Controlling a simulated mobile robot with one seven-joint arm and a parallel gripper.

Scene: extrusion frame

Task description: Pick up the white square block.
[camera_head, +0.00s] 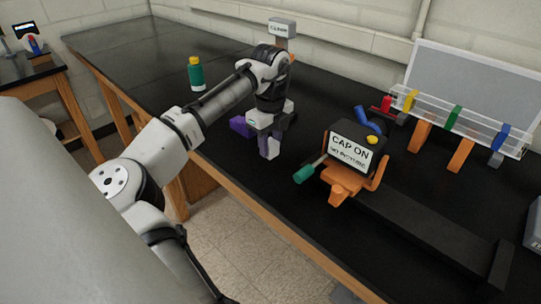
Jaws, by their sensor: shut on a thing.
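My gripper (266,137) points down over the black bench, left of the orange fixture. It is shut on a small pale block (273,150), which looks like the white square block. The block's lower end is close to the bench top; I cannot tell whether it touches. A purple piece (240,127) shows just left of my gripper, and more purple shows beside the pale block. My gripper and wrist hide part of these pieces, so their exact contact is unclear.
A sign reading "CAP ON" (350,145) stands by the orange fixture (345,189), with a green-handled tool (305,174) beside it. A green bottle (196,75) stands behind my arm. A clear rack (465,118) stands at right. The bench's far left is clear.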

